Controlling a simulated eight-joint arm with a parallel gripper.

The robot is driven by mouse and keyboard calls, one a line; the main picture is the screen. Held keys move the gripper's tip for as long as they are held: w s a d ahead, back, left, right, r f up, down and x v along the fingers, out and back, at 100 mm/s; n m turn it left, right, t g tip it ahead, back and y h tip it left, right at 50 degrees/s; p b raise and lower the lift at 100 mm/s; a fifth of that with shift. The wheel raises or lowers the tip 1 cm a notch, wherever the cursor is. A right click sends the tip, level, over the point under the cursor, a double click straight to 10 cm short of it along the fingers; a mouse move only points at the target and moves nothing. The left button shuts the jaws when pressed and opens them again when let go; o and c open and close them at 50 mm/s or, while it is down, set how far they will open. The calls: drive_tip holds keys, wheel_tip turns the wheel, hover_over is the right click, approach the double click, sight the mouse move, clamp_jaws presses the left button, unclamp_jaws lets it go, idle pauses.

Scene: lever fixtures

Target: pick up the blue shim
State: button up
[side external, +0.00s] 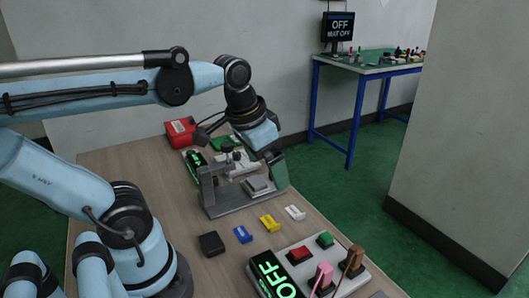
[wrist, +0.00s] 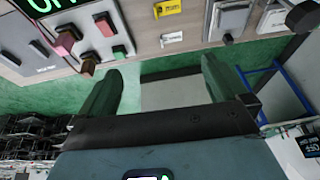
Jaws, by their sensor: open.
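The blue shim (side external: 243,234) lies on the wooden table in the side view, between a black block (side external: 211,243) and a yellow shim (side external: 269,223). I cannot make it out in the wrist view. My gripper (side external: 277,174) is beside the grey lever fixture, beyond and to the right of the blue shim and well apart from it. In the wrist view, the two green fingers of my gripper (wrist: 161,82) are spread wide with nothing between them.
A white shim (side external: 295,212) lies beyond the yellow one. The grey lever fixture (side external: 228,201) stands behind the row. A red box (side external: 180,131) sits at the far left table end.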

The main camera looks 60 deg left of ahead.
drive_tip(key=f, duration=0.1)
drive_tip(key=w+d+f+t, duration=0.1)
drive_tip(key=d+f+t, duration=0.1)
drive_tip(key=shift+w, duration=0.4)
drive_tip(key=shift+w+d+f+t, duration=0.2)
drive_tip(key=shift+d+f+t, duration=0.1)
drive_tip(key=shift+t, duration=0.3)
drive_tip(key=shift+c, duration=2.4)
drive_tip(key=shift+w, duration=0.1)
drive_tip(key=c, duration=0.7)
drive_tip(key=shift+c, duration=0.2)
